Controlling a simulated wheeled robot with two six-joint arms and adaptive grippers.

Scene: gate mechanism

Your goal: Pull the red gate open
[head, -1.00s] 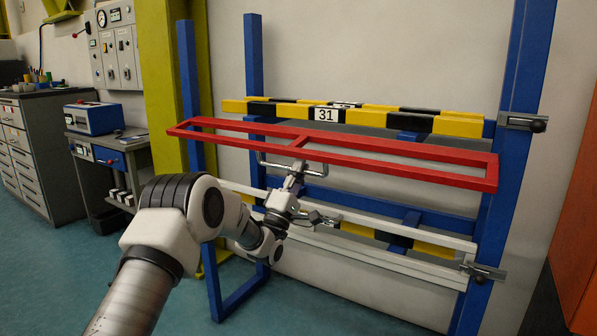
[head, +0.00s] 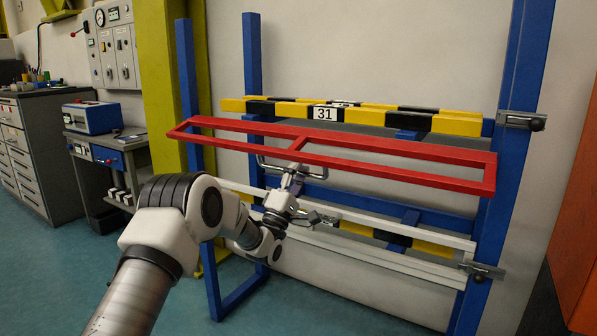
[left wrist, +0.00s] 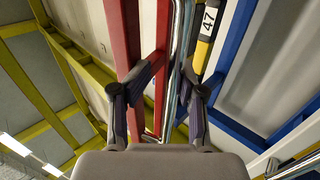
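The red gate (head: 400,178) is a long rectangular frame with a crossbar, standing out from the blue rack at a tilt in the head view. A grey metal handle (head: 262,163) hangs at its near edge, left of the middle. My left gripper (head: 297,170) is at this handle. In the left wrist view, the two dark fingers of my left gripper (left wrist: 175,70) close in from both sides on the metal handle bar (left wrist: 177,35). The red gate bars (left wrist: 122,30) run alongside to the left. My right gripper is not in view.
A blue rack (head: 515,100) carries yellow-black striped beams (head: 455,124) with a "31" plate. A white gate (head: 380,258) sits below the red one, with latches on the right post. A yellow column (head: 155,60) and a bench (head: 110,155) stand left. The floor in front is clear.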

